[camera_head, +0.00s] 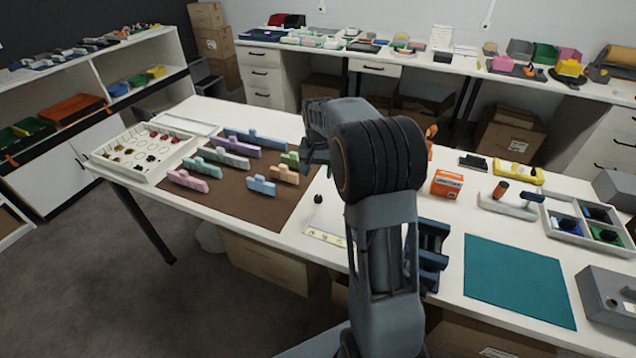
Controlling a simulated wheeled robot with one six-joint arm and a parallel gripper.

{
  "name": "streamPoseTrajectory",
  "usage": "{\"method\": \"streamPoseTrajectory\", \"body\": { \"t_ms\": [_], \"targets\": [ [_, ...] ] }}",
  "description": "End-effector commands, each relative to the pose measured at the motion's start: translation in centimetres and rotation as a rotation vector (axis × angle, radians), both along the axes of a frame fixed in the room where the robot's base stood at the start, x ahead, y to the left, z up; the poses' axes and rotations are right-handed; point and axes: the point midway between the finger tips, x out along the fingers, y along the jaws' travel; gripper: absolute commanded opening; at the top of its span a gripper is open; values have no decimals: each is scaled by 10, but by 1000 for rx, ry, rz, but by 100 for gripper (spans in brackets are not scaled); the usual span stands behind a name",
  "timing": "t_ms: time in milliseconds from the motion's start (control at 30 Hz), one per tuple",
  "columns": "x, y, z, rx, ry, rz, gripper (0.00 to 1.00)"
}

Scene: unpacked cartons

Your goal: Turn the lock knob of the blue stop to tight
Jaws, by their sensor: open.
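On the brown mat (235,196) lie several pastel pieces with raised middle parts. Two are blue: a long blue piece (254,138) at the back and a shorter light blue piece (261,186) near the front. I cannot tell which is the blue stop. Any lock knob on them is too small to make out, so its setting does not show. My gripper (314,157) hangs at the far end of my arm, right of the pieces and apart from the light blue one. It is open, with nothing seen in it; my arm partly hides that area.
An orange piece (285,174) and a green piece (290,158) lie close to my gripper. A white tray (105,154) of small parts stands left of the mat. A small black knob (318,198) sits right of the mat. A teal mat (517,278) lies bare on the right.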

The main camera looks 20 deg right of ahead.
Motion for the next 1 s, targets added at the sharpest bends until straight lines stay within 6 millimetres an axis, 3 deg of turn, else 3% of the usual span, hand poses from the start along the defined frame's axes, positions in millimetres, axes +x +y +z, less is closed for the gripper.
{"method": "streamPoseTrajectory", "body": {
  "t_ms": [100,333,1000],
  "targets": [
    [0,0,17,-1,-1,0,54],
    [0,0,32,0,0,0,54],
    [1,0,28,-3,-12,55,54]
  ]
}}
